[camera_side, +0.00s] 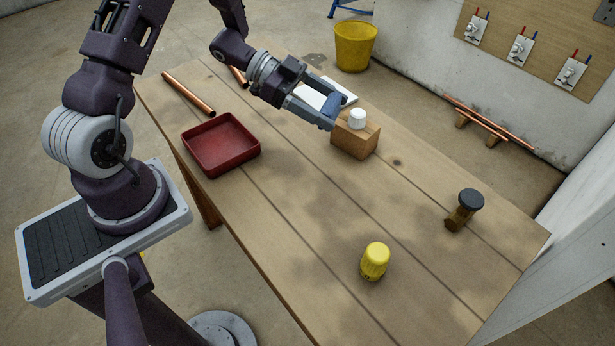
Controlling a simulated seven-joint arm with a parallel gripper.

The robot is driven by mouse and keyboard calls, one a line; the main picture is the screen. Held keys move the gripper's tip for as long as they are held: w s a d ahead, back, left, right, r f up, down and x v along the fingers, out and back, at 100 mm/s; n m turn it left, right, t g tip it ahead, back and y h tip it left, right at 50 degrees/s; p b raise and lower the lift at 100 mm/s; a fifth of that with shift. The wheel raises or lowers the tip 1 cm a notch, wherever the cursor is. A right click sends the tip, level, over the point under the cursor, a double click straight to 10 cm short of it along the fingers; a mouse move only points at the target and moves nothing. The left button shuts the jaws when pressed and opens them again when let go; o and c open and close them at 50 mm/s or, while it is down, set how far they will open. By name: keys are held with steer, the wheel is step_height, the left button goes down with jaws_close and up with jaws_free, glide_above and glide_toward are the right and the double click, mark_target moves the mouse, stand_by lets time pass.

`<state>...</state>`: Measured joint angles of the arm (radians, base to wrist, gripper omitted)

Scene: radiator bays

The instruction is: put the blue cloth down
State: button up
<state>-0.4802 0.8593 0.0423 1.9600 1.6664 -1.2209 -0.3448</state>
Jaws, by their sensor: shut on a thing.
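My gripper (328,111) is above the far part of the wooden table, just left of a wooden block. It is shut on the blue cloth (326,124), a small dark blue patch showing at the fingertips. Most of the cloth is hidden by the fingers, and its shape is hard to tell. The cloth looks held above the table, though the exact height is unclear.
The wooden block (354,141) carries a white cap (357,118). A white pad (341,88) lies behind my gripper. A red tray (221,146), copper pipe (188,94), yellow cap (375,261) and black-topped brass piece (465,208) stand apart. The table's middle (300,205) is clear.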

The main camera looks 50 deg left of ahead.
mark_target(307, 180)
steer(key=s+d+f+m+g+h, duration=0.2)
steer(key=s+f+m+g, duration=0.1)
steer(key=s+m+g, duration=0.35)
steer(key=shift+g, duration=0.25)
step_height(307, 180, down, 10)
steer(key=shift+s+a+r, duration=0.1)
steer(key=shift+s+r, duration=0.05)
steer(key=shift+r, duration=0.1)
steer(key=shift+f, duration=0.1)
steer(key=o, duration=1.4)
steer(key=shift+c, duration=0.2)
